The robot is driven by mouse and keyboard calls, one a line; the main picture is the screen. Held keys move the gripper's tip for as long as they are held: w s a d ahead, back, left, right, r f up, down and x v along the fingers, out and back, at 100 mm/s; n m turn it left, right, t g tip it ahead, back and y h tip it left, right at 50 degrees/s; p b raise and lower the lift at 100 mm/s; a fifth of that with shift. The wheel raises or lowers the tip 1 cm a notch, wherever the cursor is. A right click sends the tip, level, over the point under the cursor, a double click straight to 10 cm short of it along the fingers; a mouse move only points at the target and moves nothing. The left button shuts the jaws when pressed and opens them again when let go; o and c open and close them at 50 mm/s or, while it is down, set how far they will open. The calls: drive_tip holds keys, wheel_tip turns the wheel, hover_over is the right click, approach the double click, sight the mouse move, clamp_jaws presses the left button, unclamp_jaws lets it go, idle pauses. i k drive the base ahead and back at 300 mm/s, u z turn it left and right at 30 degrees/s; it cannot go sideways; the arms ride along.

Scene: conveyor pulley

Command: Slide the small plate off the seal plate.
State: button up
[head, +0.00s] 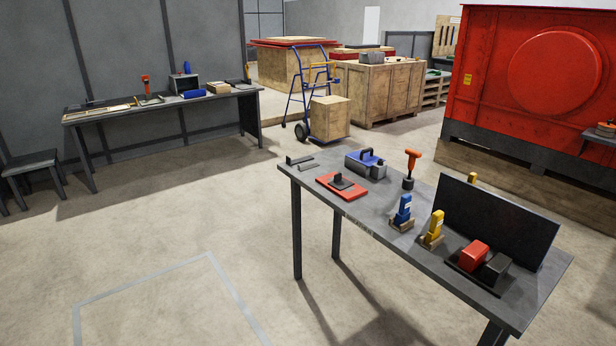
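A red flat plate (328,191) lies near the left end of the dark workbench; I take it as the seal plate. A small dark plate (350,186) with an upright knob rests on top of it, and I take this as the small plate. My gripper is not in view, and nothing is seen touching either plate.
The workbench (375,226) also holds a blue-and-grey device (366,163), an orange-handled tool (412,168), blue (403,209) and yellow (434,227) tools in holders, red (474,254) and black (494,268) blocks, and an upright dark panel (498,222). Open floor (170,240) lies left.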

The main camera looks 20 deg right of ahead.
sight(340, 184)
drive_tip(key=u, duration=0.3)
drive_tip(key=i, duration=0.75)
drive_tip(key=u, duration=0.4)
drive_tip(key=i, duration=0.75)
drive_tip(key=u, duration=0.25)
